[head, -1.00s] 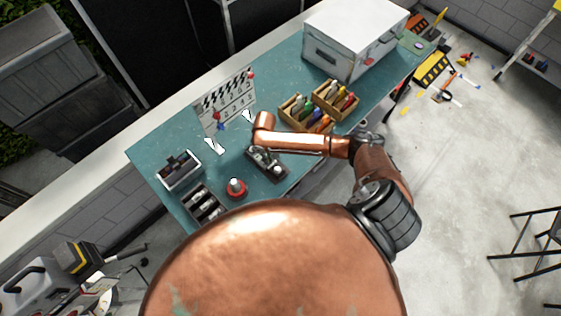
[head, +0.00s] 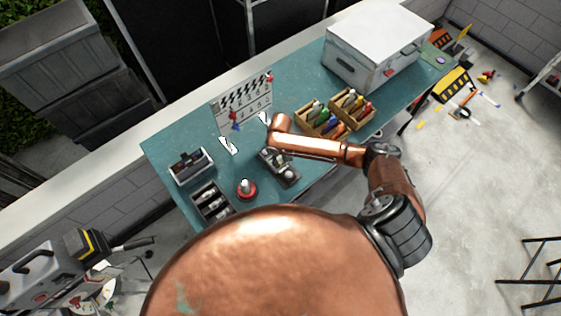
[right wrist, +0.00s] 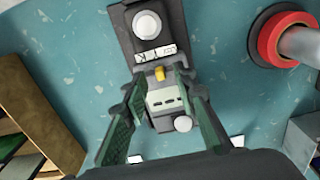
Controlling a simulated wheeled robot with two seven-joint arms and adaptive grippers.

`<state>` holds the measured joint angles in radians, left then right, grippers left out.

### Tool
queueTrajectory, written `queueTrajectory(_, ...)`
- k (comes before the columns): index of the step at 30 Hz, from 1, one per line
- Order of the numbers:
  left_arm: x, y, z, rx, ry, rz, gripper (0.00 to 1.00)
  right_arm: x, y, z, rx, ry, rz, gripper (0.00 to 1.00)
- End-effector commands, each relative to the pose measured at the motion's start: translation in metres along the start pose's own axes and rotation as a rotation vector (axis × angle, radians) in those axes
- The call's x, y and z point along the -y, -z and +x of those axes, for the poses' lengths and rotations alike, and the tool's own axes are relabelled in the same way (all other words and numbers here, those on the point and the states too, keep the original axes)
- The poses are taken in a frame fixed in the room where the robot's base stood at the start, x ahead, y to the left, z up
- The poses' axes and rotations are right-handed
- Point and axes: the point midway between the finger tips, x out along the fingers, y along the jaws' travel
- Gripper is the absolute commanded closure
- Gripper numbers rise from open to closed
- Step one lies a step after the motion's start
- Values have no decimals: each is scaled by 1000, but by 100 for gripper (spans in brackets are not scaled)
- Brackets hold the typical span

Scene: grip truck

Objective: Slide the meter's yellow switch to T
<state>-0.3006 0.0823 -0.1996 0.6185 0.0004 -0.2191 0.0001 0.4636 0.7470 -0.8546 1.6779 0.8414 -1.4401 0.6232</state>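The dark grey meter (head: 284,172) lies on the teal bench below my right wrist. In the right wrist view the meter (right wrist: 128,30) shows a round silver knob (right wrist: 147,25) and small white letter labels (right wrist: 155,54), hard to read. Its yellow switch (right wrist: 160,73) sits just below the labels. My right gripper (right wrist: 163,84) is open, one finger on each side near the switch, with nothing clearly held; contact cannot be told. In the head view my right gripper is mostly hidden by the wrist. My left gripper is not in view.
A red round base with a silver post (head: 246,189) stands beside the meter, and shows at the upper right of the right wrist view.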

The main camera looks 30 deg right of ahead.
Motion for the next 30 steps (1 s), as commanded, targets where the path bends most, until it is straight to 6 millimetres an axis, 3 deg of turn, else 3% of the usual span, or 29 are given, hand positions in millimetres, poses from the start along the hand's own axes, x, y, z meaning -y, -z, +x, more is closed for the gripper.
queueTrajectory(9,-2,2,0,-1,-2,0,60,0,1,-65,-4,0,-2,74)
queueTrajectory(15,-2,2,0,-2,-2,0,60,0,0,-96,-2,0,-1,74)
queueTrajectory(21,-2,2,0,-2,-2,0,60,0,0,-109,-1,0,0,74)
queueTrajectory(30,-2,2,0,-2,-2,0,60,0,-1,-110,0,0,0,74)
